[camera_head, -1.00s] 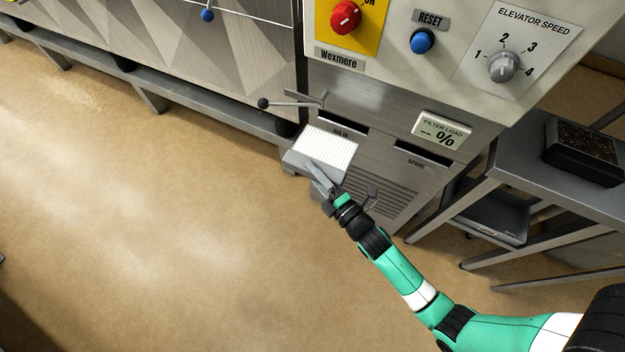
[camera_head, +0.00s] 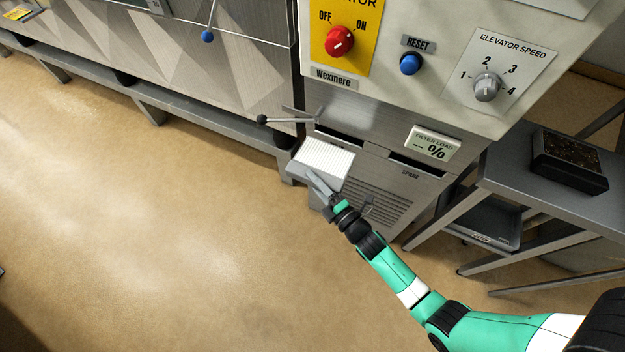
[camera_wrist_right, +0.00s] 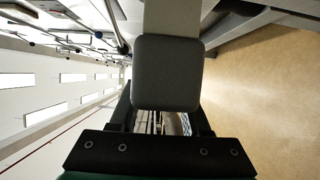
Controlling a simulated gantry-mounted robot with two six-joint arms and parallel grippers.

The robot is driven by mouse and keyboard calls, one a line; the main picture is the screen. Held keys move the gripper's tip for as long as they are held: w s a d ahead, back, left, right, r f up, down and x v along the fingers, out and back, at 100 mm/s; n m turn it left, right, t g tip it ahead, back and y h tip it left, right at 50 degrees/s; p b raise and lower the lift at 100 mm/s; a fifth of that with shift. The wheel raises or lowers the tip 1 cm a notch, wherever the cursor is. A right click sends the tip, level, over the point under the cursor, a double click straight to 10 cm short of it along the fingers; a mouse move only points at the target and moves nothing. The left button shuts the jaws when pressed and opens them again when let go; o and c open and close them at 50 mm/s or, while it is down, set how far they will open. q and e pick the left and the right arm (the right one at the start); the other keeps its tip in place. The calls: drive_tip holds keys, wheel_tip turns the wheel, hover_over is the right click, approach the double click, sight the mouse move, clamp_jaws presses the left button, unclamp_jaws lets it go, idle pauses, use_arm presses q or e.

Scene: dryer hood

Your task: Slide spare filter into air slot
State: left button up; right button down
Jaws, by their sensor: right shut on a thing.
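The filter (camera_head: 325,157), a white pleated panel with a grey front, is in front of the steel cabinet in the head view. My right gripper (camera_head: 319,184) is shut on its grey front part. The dark air slot (camera_head: 345,136) lies just beyond the filter's far edge, its label largely covered. I cannot tell whether the filter's edge is inside the slot. The spare slot (camera_head: 415,168) to the right looks dark and empty. In the right wrist view a grey rounded block (camera_wrist_right: 168,72) fills the middle and hides the slot. My left gripper is not in view.
A lever with a black ball (camera_head: 262,119) sticks out left of the air slot. The filter load display (camera_head: 433,145) and control panel are above. A vent grille and small latch (camera_head: 368,203) are below. A metal table (camera_head: 535,170) with a dark tray stands right.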

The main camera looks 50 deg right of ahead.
sight(320, 172)
drive_tip(key=shift+w+d+r+p, duration=0.15)
drive_tip(key=shift+d+r+p, duration=0.05)
drive_tip(key=shift+d+p, duration=0.65)
drive_tip(key=shift+w+d+f, duration=0.1)
drive_tip(key=shift+w+d, duration=0.15)
drive_tip(key=shift+d, duration=0.7)
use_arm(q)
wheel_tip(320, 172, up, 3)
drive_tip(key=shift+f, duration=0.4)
